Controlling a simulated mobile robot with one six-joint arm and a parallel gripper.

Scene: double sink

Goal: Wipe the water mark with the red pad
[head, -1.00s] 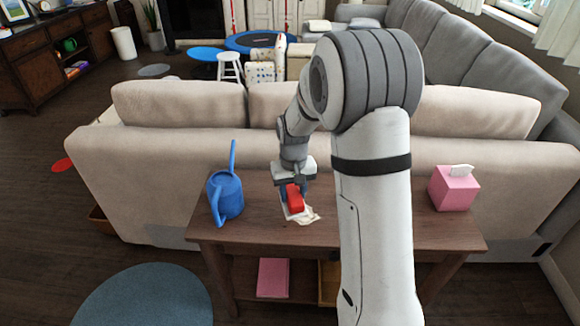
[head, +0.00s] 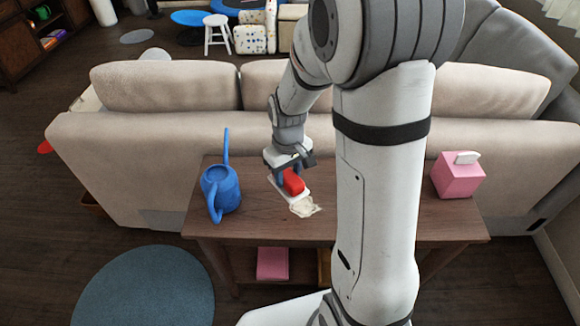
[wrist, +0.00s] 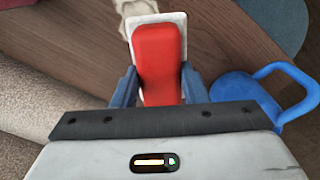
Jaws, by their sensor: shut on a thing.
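The red pad (head: 294,184), with a white base, is held in my gripper (head: 286,176) over the brown wooden table. In the wrist view the red pad (wrist: 158,55) sits between the two blue-grey fingers of my gripper (wrist: 158,84), which are shut on it. The water mark (head: 304,208) is a pale, irregular patch on the table top, just in front of the pad. It also shows in the wrist view (wrist: 134,9), just beyond the pad's white edge. The pad may cover part of the mark. I cannot tell whether the pad touches the table.
A blue watering can (head: 221,188) stands on the table, left of the pad; its handle (wrist: 280,85) shows close by in the wrist view. A pink tissue box (head: 458,176) stands at the right end. A beige sofa (head: 130,150) backs the table. The table's front left is clear.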

